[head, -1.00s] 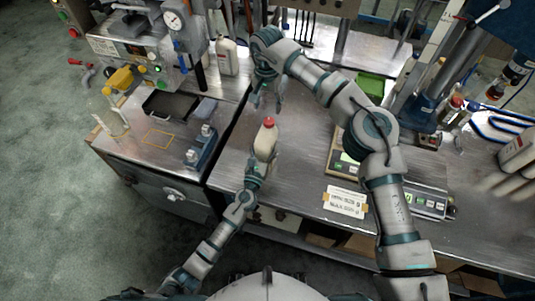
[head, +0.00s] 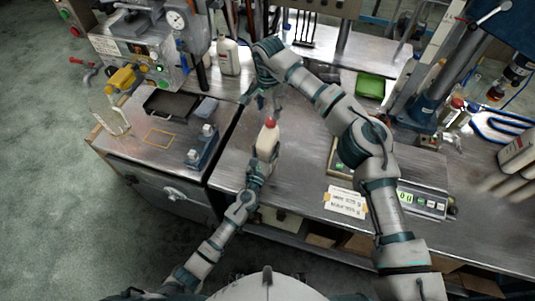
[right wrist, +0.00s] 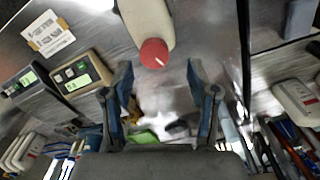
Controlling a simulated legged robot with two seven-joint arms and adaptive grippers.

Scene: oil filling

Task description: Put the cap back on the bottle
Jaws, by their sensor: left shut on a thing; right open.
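A cream bottle (head: 267,142) with a red cap (head: 270,124) at its top stands upright near the front left of the bench. My left gripper (head: 259,165) is shut on the bottle's lower part. My right gripper (head: 265,104) is open and empty, just above and behind the cap. In the right wrist view the bottle (right wrist: 146,20) and the red cap (right wrist: 154,53) show at the top, a little beyond the spread fingers of my right gripper (right wrist: 160,95). Whether the cap is screwed tight cannot be told.
A scale with a green display (head: 406,198) and a paper label (head: 345,201) lie right of the bottle. A green tray (head: 370,85) stands at the back. Another white bottle (head: 229,57) stands at the back left. Bare bench lies around the held bottle.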

